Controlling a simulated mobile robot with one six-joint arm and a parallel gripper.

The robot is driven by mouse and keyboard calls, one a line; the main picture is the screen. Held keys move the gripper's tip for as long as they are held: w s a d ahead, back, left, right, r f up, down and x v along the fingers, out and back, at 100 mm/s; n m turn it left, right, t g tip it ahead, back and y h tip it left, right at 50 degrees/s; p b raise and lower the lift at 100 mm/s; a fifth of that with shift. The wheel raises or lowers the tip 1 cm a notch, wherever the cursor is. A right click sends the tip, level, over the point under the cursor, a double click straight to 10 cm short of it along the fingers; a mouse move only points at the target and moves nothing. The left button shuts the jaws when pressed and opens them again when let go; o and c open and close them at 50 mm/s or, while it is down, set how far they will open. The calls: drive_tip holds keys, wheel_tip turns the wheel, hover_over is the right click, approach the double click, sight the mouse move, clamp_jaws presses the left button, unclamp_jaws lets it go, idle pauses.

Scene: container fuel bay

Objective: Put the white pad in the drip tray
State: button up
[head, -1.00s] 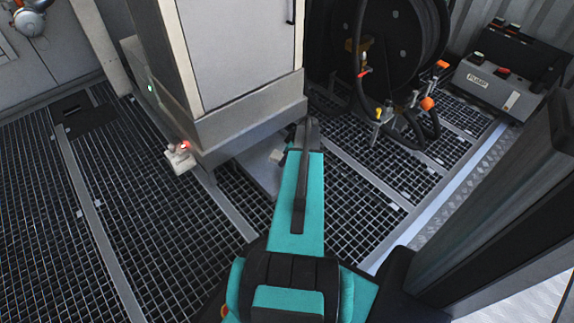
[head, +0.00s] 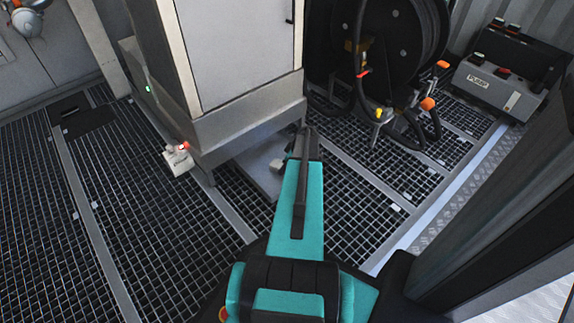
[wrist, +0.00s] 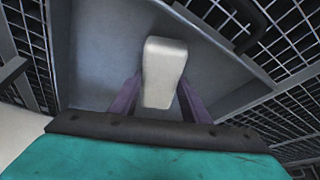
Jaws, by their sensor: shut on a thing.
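The white pad (wrist: 164,70) is a pale block with rounded ends, held between the two dark purple fingers of my gripper (wrist: 159,95). The grey drip tray (wrist: 100,60) lies behind the pad in the wrist view, with its raised rim to the right. I cannot tell whether the pad touches the tray floor. In the head view the tray (head: 254,176) shows as a flat grey patch beside the foot of the cabinet. My arm hides much of the tray and the gripper there.
The white cabinet (head: 235,50) stands close behind the tray. A small white box (head: 179,160) with a red light sits at its left corner. A black hose reel (head: 395,50) with hoses and a pump box (head: 500,85) stand to the right. Floor grating (head: 130,210) is open at left.

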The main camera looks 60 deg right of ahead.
drive_tip(key=shift+f, duration=0.15)
drive_tip(key=o, duration=1)
drive_tip(key=shift+p+v, duration=0.35)
drive_tip(key=shift+v, duration=0.4)
drive_tip(key=p+v, duration=0.4)
drive_tip(key=v, duration=0.7)
drive_tip(key=shift+w, duration=0.15)
drive_tip(key=shift+w, duration=0.1)
